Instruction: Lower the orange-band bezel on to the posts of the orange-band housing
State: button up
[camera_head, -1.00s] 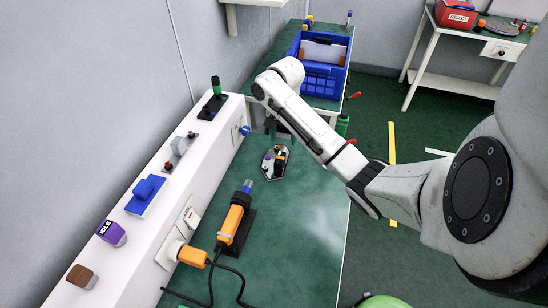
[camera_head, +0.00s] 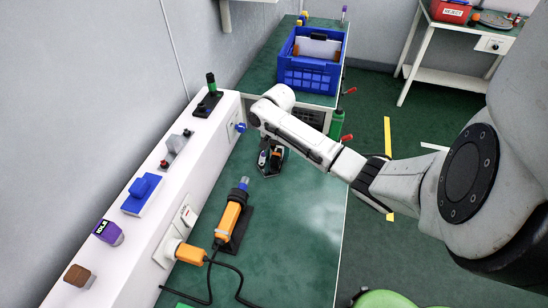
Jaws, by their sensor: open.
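A small dark assembly (camera_head: 270,160) with orange, black and pale parts lies on the green bench, just below the bent end of my arm. An orange part (camera_head: 276,154) shows on it, which fits the orange-band housing. At this size I cannot tell bezel from housing, and the posts are not visible. My gripper (camera_head: 265,143) points down from the wrist directly above or beside this assembly, small and partly hidden by my arm. It is open. I cannot tell whether it touches anything.
An orange hand tool (camera_head: 230,219) stands in a black holder with trailing cables. A white ledge (camera_head: 145,222) on the left carries several small items. A blue crate (camera_head: 308,80) stands behind. The bench front right is clear.

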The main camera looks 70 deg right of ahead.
aim_at(277, 151)
jog(key=shift+c, duration=0.2)
jog(key=c, duration=1)
jog(key=shift+c, duration=0.2)
jog(key=shift+r, duration=0.5)
notch_tip(277, 151, up, 2)
jog(key=shift+r, duration=0.2)
jog(key=s+a+r+p, duration=0.9)
jog(key=a, duration=0.1)
jog(key=shift+a+r, duration=0.3)
jog(key=shift+a, duration=0.1)
